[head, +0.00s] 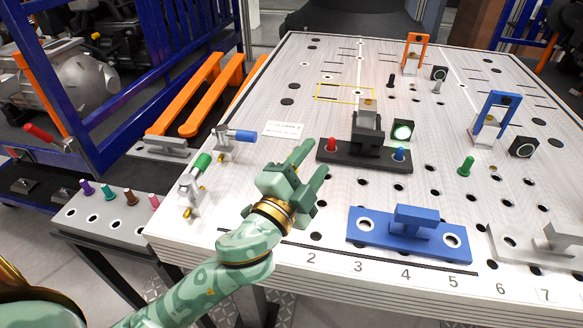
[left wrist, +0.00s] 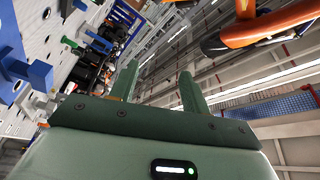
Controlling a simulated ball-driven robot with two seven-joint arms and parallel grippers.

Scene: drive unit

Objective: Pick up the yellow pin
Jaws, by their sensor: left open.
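I cannot make out a clear yellow pin in either view. A small yellow-orange spot (head: 368,101) shows on top of the grey block on the black fixture (head: 350,158), too small to tell what it is. My left gripper (head: 313,160) is over the white table (head: 330,215), just left of the black fixture. Its fingers are apart and empty, also in the left wrist view (left wrist: 158,82). My right gripper is not in view.
A red pin (head: 331,144) and a blue pin (head: 400,155) stand on the black fixture. A green pin (head: 466,165) stands to the right. A blue bracket (head: 375,228) lies near the front edge. A grey rack (head: 100,222) with several coloured pins is at the left.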

